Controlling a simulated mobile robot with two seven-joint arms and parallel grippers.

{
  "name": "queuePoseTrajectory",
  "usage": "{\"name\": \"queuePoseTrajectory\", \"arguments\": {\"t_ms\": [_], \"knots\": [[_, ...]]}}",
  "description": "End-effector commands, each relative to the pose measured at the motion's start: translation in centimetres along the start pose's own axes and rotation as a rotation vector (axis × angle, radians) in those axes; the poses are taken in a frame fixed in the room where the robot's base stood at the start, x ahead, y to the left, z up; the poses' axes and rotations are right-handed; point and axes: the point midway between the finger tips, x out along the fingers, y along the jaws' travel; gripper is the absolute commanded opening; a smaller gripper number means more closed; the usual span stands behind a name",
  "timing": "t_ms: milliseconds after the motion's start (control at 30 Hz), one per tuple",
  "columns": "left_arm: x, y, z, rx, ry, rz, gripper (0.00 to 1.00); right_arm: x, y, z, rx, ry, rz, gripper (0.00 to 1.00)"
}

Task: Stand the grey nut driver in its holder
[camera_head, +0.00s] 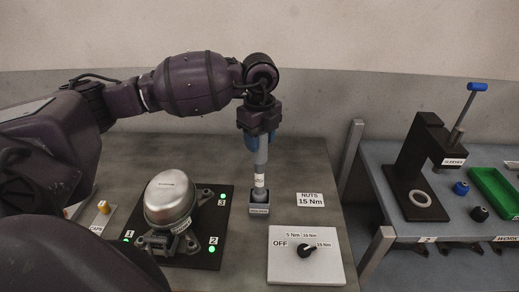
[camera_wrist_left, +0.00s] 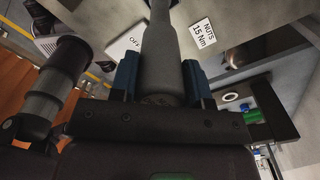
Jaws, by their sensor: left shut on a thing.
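The grey nut driver (camera_head: 261,158) hangs upright below my left gripper (camera_head: 262,140). The gripper's blue fingers are shut around its upper part. The driver's lower end is at the small dark holder (camera_head: 259,210), directly below it on the table. From this angle I cannot tell how deep the tip sits in the holder. In the left wrist view the driver's grey body (camera_wrist_left: 160,50) runs up between the two blue fingers (camera_wrist_left: 160,80). The holder is not clear there. My right gripper is not in view.
A silver compressor (camera_head: 171,200) stands on a black plate with green lights, left of the holder. A dial panel (camera_head: 306,256) lies in front, and a "NUTS 15 Nm" card (camera_head: 311,200) to the right. A side bench holds a black press (camera_head: 418,165) and a green tray (camera_head: 495,190).

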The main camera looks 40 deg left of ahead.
Motion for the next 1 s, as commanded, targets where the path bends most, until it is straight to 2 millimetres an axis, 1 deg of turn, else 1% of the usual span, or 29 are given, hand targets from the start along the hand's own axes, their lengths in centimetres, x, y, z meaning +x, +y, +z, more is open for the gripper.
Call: {"name": "queuePoseTrajectory", "arguments": {"t_ms": [200,267,533,667,700,833,867,1000], "knots": [[2.8,0.0,0.0,-0.001,0.001,0.001,0.05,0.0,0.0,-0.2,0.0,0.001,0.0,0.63],[3.3,0.0,0.0,0.0,0.0,0.0,0.05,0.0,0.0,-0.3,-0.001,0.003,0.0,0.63],[3.5,0.0,0.0,0.001,0.0,-0.001,0.05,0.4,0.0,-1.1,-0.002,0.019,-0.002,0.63],[3.9,0.0,0.0,0.0,0.0,-0.001,0.05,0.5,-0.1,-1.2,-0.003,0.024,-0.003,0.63],[3.9,0.0,0.0,0.0,0.0,0.001,0.46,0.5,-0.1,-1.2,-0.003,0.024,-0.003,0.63],[3.9,0.0,0.0,0.0,0.0,0.0,0.66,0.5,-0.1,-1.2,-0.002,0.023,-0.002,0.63],[3.9,0.0,0.0,0.0,0.0,0.0,0.69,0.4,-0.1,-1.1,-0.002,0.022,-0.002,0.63],[3.9,0.0,0.0,0.0,0.0,0.0,0.69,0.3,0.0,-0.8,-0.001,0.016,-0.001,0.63]]}}
